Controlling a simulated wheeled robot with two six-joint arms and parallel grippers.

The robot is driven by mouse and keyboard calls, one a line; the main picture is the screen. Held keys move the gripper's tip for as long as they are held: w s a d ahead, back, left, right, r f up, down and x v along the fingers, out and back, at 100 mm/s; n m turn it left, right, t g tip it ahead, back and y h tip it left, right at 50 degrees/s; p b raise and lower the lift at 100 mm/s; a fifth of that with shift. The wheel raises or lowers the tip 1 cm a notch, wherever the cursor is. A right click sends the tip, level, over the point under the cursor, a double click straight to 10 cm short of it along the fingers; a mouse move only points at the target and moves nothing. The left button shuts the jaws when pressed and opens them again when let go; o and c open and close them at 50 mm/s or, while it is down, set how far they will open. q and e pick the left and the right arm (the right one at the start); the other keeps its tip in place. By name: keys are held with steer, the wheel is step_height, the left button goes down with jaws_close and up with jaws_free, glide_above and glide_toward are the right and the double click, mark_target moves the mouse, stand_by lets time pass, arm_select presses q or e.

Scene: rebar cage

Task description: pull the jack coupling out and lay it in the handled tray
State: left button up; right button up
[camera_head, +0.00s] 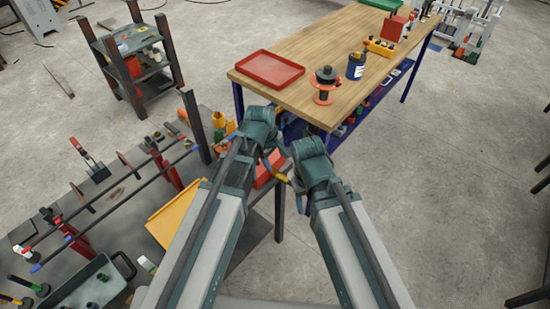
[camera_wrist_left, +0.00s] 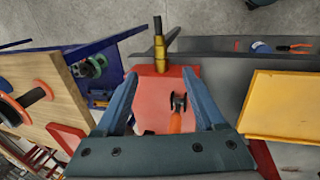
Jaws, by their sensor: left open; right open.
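In the left wrist view a brass-coloured fitting (camera_wrist_left: 161,55) with a dark rod sits at the far edge of a red block (camera_wrist_left: 158,88). It may be the jack coupling, but I cannot tell for certain. The red block also shows in the head view (camera_head: 264,176), partly hidden by my arms. My left gripper (camera_wrist_left: 167,80) is open, its fingers apart on either side of the red block in the picture, with nothing held. My right gripper (camera_head: 297,186) is open, close beside the left one. A grey-green tray with a dark handle (camera_head: 78,296) stands at the lower left.
A yellow tray (camera_head: 168,215) lies on the grey bench near my left arm. Long dark bars (camera_head: 98,198) with red clamps run across that bench. A wooden table (camera_head: 330,45) with a red tray (camera_head: 268,69) stands ahead. The floor at right is mostly clear.

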mark_target(281, 177)
arm_select(q)
steer(key=b+x, duration=1.2)
steer(key=x, duration=0.1)
steer(key=shift+f, duration=0.15)
jaws_close()
